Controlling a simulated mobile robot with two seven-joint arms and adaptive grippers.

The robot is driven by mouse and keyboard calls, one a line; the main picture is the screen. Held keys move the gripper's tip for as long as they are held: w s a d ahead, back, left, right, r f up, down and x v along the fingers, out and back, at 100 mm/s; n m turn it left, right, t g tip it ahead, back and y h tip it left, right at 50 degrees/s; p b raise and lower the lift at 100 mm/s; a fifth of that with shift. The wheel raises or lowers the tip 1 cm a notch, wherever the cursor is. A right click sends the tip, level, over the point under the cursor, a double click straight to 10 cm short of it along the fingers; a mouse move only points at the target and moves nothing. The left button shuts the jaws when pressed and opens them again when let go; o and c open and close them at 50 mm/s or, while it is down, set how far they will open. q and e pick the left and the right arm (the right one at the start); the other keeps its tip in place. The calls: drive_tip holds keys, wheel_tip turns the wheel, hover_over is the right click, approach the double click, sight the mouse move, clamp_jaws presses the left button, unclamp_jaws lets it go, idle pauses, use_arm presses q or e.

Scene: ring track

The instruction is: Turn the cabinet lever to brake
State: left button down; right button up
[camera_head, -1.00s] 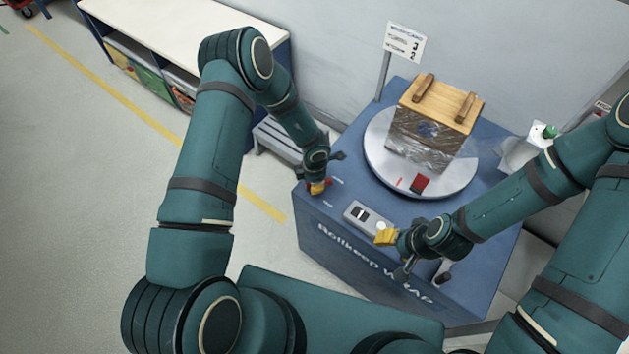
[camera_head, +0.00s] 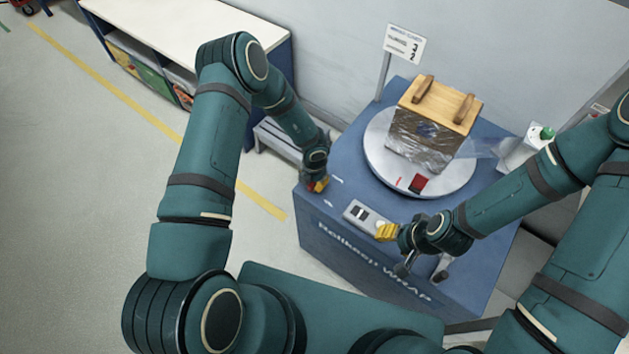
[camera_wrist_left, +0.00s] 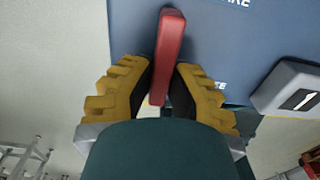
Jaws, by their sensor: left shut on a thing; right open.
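The blue cabinet (camera_head: 340,262) has a red lever at its top left corner. In the left wrist view the red lever (camera_wrist_left: 168,55) stands between the yellow fingers of my left gripper (camera_wrist_left: 163,92), which is shut on it. One printed word lies by the lever's far end and another to its right, both partly hidden. In the head view my left gripper (camera_head: 317,186) covers most of the lever. My right gripper (camera_head: 386,232) is open beside the grey switch panel (camera_head: 361,215) on the cabinet top.
A wrapped box with a wooden lid (camera_head: 437,105) stands on the round turntable (camera_head: 378,160). A signpost (camera_head: 405,42) rises behind it. A film roll holder (camera_head: 525,150) stands at the right. A grey step (camera_head: 280,138) and a white-topped shelf (camera_head: 180,25) are at the left.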

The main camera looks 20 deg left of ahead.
use_arm(q)
drive_tip(key=shift+s, duration=0.1)
idle(0.3)
drive_tip(key=c, duration=0.9)
unclamp_jaws()
drive_tip(key=shift+c, duration=0.2)
wheel_tip(320, 180, up, 12)
